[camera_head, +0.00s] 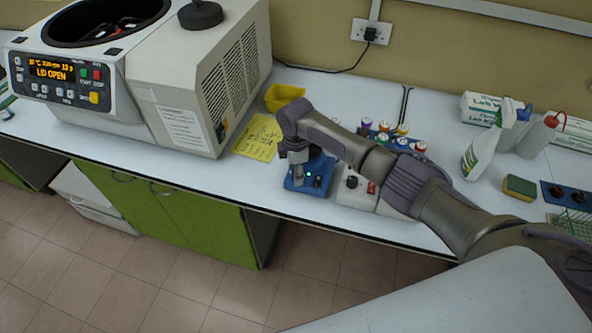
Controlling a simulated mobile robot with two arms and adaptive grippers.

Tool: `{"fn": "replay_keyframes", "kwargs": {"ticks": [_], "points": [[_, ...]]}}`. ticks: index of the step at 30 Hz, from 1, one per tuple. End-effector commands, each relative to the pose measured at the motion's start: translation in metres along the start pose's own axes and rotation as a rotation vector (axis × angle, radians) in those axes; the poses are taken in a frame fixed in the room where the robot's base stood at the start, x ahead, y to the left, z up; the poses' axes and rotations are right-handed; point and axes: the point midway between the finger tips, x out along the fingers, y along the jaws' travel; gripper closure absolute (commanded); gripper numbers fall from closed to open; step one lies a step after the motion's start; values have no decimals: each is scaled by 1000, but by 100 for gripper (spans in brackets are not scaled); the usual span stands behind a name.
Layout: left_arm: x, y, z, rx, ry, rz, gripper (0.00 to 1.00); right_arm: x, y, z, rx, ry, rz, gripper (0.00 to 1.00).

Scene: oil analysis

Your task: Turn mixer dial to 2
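A small blue device, which looks like the mixer (322,166), stands near the front edge of the bench. Its front has a small dark dial (307,179) and a green light. My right gripper (298,178) points down over the left part of this device and hides much of its top. The fingers are small and dark here, so I cannot tell whether they are open or touching the dial. The dial's setting is too small to read. My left gripper is not in view.
A white device (354,196) with a black knob and red switch stands just right. Several coloured-cap vials (383,127) sit behind my arm. A large centrifuge (185,90) with open lid fills the left. A yellow tray (284,97), spray bottle (487,150) and sponge (519,188) are around.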

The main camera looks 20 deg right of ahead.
Motion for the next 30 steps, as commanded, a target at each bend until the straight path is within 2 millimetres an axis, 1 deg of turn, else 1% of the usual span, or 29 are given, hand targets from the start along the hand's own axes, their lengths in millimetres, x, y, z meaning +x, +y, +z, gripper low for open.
{"fn": "replay_keyframes", "kwargs": {"ticks": [5, 8, 11, 18, 21, 25, 30], "points": [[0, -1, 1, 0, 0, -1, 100, 0, 0, 0, 0, -1, -1, 45], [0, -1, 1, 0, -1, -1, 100, -5, 0, 0, 0, 0, 0, 45], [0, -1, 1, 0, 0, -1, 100, -19, 0, 1, 0, 1, 2, 45], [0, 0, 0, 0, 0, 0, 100, -71, 1, 0, -2, 1, 3, 45], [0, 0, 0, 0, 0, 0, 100, -90, 1, 0, -1, 1, 2, 45], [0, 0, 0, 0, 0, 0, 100, -108, 0, 0, -1, 0, 1, 45], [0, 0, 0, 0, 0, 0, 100, -119, 0, 0, 0, -1, -1, 45]]}}
